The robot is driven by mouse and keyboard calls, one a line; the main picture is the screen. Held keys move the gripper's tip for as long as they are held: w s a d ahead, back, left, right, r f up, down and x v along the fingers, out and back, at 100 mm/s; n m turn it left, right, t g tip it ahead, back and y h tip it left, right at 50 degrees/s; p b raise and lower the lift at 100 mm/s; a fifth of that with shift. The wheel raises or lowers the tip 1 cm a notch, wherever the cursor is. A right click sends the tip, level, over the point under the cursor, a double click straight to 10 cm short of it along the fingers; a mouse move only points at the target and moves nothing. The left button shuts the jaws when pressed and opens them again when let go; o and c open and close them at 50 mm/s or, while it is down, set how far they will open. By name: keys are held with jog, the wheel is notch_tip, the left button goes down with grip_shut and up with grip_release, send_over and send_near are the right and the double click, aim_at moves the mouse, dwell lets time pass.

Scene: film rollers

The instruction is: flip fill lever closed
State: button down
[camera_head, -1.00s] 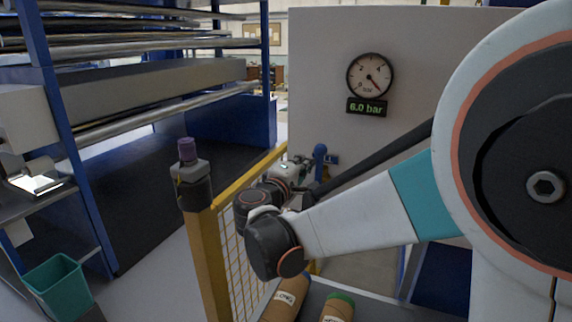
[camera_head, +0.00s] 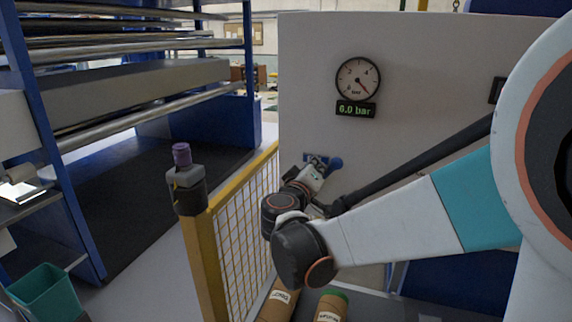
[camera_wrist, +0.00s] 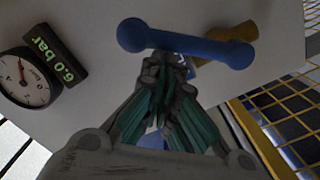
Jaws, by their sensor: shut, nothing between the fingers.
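The blue fill lever (camera_head: 334,164) is on the pale panel, below the gauge. In the wrist view the lever (camera_wrist: 190,43) is a blue bar with a round knob at its left end, lying across the picture above my fingertips. Brass-coloured valve parts (camera_wrist: 240,31) show behind its right end. My gripper (camera_head: 316,172) is right beside the lever, and in the wrist view its fingers (camera_wrist: 168,62) are shut and empty, with the tips at or just under the bar. I cannot tell whether they touch it.
A round gauge (camera_head: 357,79) with a "6.0 bar" display (camera_head: 356,110) sits on the panel (camera_head: 430,50). A yellow mesh fence (camera_head: 245,225) stands left of my arm. Brown rolls (camera_head: 331,307) lie below my arm. A teal bin (camera_head: 45,295) stands at lower left.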

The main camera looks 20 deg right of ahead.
jog(key=s+d+f+m+b, duration=0.2)
jog(key=s+d+f+m, duration=0.1)
jog(key=m, duration=0.5)
jog(key=shift+s+d+f+y+b, duration=0.2)
jog(key=shift+d+f+y+b, duration=0.1)
jog(key=shift+d+f, duration=0.6)
jog(key=shift+f, duration=0.15)
jog(key=s+a+r+p, duration=0.4)
jog(key=s+a, duration=0.2)
jog(key=s, duration=0.3)
jog(key=shift+a+r+p, duration=0.2)
jog(key=shift+p, duration=0.1)
